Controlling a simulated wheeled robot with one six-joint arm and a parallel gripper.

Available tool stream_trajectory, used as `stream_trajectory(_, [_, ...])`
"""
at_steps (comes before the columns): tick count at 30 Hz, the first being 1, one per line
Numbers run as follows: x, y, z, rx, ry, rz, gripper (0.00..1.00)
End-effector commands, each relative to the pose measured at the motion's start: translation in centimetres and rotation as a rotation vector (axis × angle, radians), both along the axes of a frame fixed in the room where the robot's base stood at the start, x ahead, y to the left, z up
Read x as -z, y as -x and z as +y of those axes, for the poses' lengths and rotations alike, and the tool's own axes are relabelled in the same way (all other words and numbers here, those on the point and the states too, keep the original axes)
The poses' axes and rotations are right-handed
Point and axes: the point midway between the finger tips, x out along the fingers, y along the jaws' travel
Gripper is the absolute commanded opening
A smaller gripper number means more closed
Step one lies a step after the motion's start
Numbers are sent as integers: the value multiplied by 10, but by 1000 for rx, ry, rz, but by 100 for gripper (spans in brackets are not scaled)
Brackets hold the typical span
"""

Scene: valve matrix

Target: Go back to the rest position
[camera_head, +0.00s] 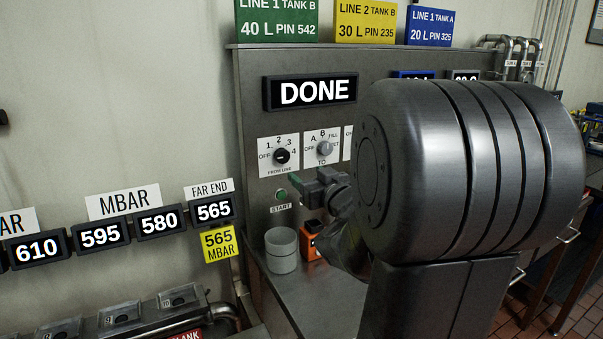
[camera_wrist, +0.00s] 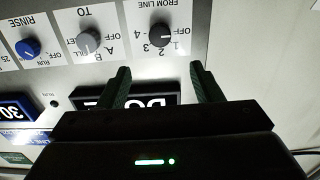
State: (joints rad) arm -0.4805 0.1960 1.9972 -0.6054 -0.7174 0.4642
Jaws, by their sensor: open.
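My gripper (camera_wrist: 162,88) shows in the wrist view with its two dark green fingers apart and nothing between them. In the head view my gripper (camera_head: 298,180) is in front of the steel panel (camera_head: 250,110), near the green START button (camera_head: 282,194). I cannot tell whether it touches anything. The display (camera_head: 311,92) above reads DONE. The black FROM LINE knob (camera_head: 282,156) and the grey TO knob (camera_head: 324,149) are on the panel. In the wrist view the panel is upside down, with the FROM LINE knob (camera_wrist: 160,36) and the blue RINSE knob (camera_wrist: 28,48). My arm hides the panel's right part.
A grey cup (camera_head: 282,250) and an orange item (camera_head: 310,240) stand on the steel ledge below my gripper. Pressure displays (camera_head: 158,222) line the wall at left, above a row of fittings (camera_head: 120,315). Pipes (camera_head: 510,55) rise at the panel's right end.

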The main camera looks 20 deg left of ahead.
Motion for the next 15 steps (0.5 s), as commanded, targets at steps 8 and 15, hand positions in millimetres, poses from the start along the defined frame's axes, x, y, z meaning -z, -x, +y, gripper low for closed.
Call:
stream_trajectory(8, [0,5,-6,0,-1,1,59])
stream_trajectory(15, [0,4,-4,0,-1,1,59])
